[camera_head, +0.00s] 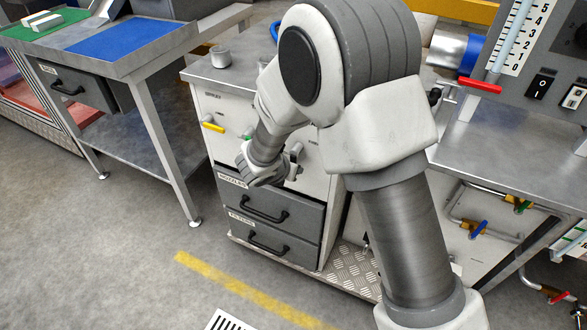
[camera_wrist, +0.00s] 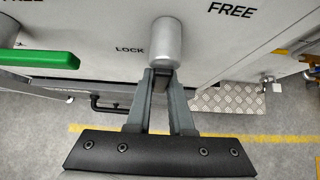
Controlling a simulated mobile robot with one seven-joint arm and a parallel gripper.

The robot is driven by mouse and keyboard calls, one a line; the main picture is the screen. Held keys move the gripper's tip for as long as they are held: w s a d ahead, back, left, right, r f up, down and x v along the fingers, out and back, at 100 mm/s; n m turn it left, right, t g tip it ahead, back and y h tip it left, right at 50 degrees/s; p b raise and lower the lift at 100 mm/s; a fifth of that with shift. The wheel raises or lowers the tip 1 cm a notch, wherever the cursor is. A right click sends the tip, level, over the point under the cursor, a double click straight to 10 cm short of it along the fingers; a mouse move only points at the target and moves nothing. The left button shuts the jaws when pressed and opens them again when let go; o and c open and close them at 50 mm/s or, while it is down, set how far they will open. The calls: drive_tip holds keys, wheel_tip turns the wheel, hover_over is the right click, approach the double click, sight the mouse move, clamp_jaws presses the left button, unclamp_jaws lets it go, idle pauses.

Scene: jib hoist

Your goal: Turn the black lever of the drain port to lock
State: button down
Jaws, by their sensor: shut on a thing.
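In the wrist view, a silver cylindrical hub (camera_wrist: 165,43) stands out from a pale panel. A short piece of the black lever (camera_wrist: 160,75) shows just below the hub, between my fingertips. My gripper (camera_wrist: 160,78) is shut on this lever. The word LOCK (camera_wrist: 130,49) is printed left of the hub and FREE (camera_wrist: 232,10) to its upper right. The lever points down in the picture, and most of it is hidden by my fingers.
A green lever (camera_wrist: 40,58) sits close to the left in the wrist view. A yellow lever (camera_head: 213,127) is farther left on the cabinet in the head view. Drawers with black handles (camera_head: 265,210) lie below my gripper. A tread plate (camera_wrist: 228,99) is near the floor.

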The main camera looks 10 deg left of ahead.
drive_tip(key=c, duration=0.8)
unclamp_jaws()
drive_tip(key=p+v, duration=0.5)
drive_tip(key=v, duration=1.2)
drive_tip(key=shift+s+p, duration=0.2)
drive_tip(key=shift+p, duration=0.15)
drive_tip(key=shift+r, duration=0.1)
